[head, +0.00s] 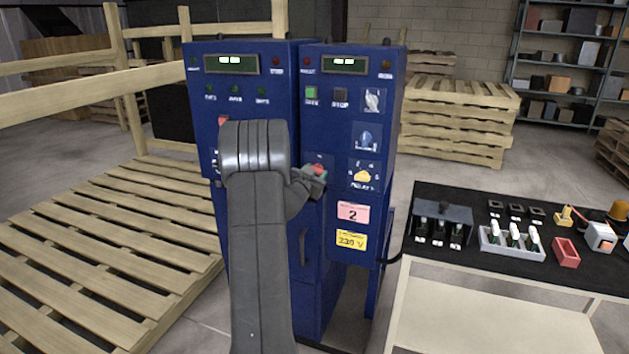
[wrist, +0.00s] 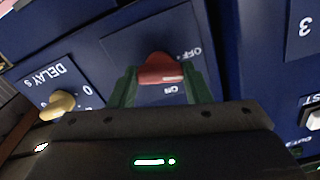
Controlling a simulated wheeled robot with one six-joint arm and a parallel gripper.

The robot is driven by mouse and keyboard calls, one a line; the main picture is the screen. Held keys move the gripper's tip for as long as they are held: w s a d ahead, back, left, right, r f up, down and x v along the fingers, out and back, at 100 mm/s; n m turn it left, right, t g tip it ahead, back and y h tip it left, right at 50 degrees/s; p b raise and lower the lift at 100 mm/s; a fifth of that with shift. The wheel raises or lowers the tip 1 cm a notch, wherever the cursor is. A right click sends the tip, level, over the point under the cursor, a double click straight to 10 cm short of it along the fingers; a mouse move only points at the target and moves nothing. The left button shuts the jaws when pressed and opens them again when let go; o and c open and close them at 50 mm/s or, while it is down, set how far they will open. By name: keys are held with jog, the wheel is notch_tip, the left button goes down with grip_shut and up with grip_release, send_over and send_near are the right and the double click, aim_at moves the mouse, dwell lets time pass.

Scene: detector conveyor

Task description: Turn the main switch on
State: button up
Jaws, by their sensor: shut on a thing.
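The main switch is a red rotary knob (wrist: 160,66) on a blue cabinet panel, with OFF and ON lettering beside it in the wrist view. My gripper (wrist: 160,76) is shut on the knob, with a green finger on each side of it. In the head view my gripper (head: 313,178) is at the cabinet front, and a bit of red (head: 318,168) shows at its fingers. My arm hides part of the panel there. I cannot tell exactly which mark the knob points to.
The blue cabinets (head: 352,300) stand ahead. A yellow delay knob (wrist: 60,104) is close to my gripper in the wrist view. A black-topped table (head: 470,265) with parts stands right; wooden pallets (head: 90,260) lie left.

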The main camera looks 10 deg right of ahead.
jog(key=shift+f+m+b, duration=0.15)
jog(key=shift+m+b, duration=5.15)
jog(key=shift+m, duration=2)
jog(key=o, duration=1)
jog(key=shift+d, duration=0.1)
jog(key=shift+s, duration=0.1)
jog(key=b+v, duration=0.1)
jog(key=v, duration=1.2)
jog(key=shift+s+a, duration=0.3)
